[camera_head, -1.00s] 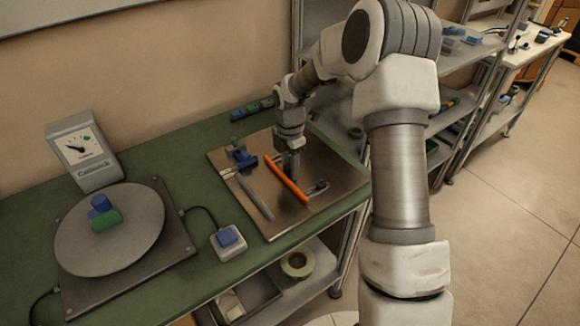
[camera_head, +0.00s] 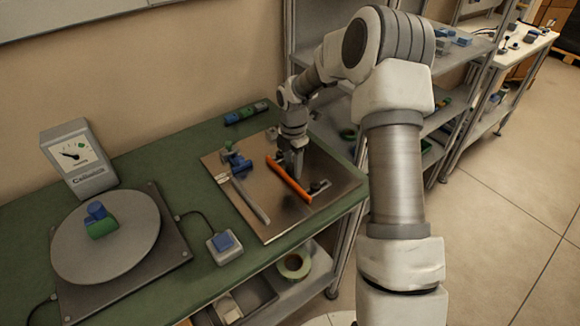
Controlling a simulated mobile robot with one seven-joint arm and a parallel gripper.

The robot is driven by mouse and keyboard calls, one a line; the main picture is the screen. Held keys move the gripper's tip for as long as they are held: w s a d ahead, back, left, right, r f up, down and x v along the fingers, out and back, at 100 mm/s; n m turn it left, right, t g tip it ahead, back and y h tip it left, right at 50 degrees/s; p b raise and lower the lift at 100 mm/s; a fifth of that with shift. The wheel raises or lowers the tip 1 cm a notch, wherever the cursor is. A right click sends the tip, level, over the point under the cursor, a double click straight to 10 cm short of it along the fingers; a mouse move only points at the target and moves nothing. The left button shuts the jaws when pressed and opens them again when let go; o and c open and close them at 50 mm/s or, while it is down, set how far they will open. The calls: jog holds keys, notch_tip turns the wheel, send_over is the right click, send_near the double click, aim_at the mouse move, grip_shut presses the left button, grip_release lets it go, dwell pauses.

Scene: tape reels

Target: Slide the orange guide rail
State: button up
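The orange guide rail (camera_head: 288,179) lies slantwise on a brown metal plate (camera_head: 285,225) on the green bench. A grey rail (camera_head: 250,200) lies on the plate to its left, apart from it. My gripper (camera_head: 294,172) points down right beside the orange rail, on its far right side, low over the plate. Its fingertips are small and partly hidden behind the rail, so I cannot tell whether they are open or shut or touching it. A dark knob (camera_head: 318,187) sits near the rail's front end.
A blue and green clamp-like part (camera_head: 236,160) stands at the plate's left. Blue and green pieces (camera_head: 245,113) lie behind the plate. Shelves (camera_head: 440,80) stand right.

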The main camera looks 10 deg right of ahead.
aim_at(293, 165)
jog(key=o, duration=0.4)
notch_tip(293, 165, up, 18)
jog(key=shift+f+p, duration=0.25)
jog(key=shift+p, duration=0.55)
